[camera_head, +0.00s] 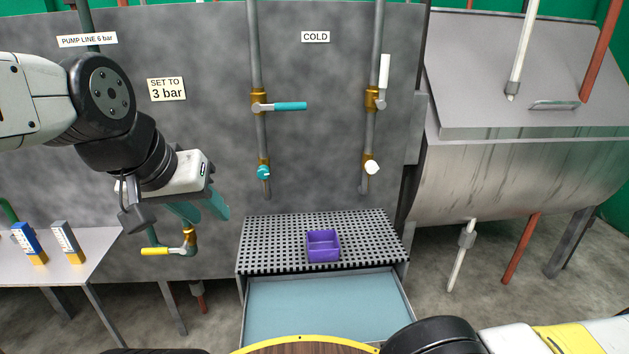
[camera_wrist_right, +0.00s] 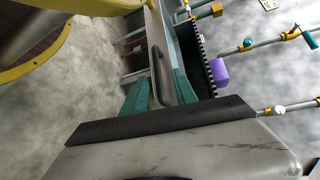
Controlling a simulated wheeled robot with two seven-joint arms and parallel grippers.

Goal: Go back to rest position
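My left gripper (camera_head: 214,216) hangs in front of the grey wall panel in the head view, left of the cold-water pipes. Its two teal fingers are apart, with nothing seen between them. It is above and close to a yellow-handled brass valve (camera_head: 158,251) in the picture; I cannot tell whether they touch. My right gripper (camera_wrist_right: 158,88) shows in the right wrist view with its teal fingers apart and nothing held between them. In the head view my right arm is at the bottom right edge, and its gripper is out of frame.
A purple box (camera_head: 323,246) sits on a black grate (camera_head: 275,235) above a pale blue basin (camera_head: 330,305). Pipes carry a teal lever (camera_head: 290,106) and a white lever (camera_head: 385,72). A steel drum (camera_head: 520,180) stands right. A side table (camera_head: 85,250) is left.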

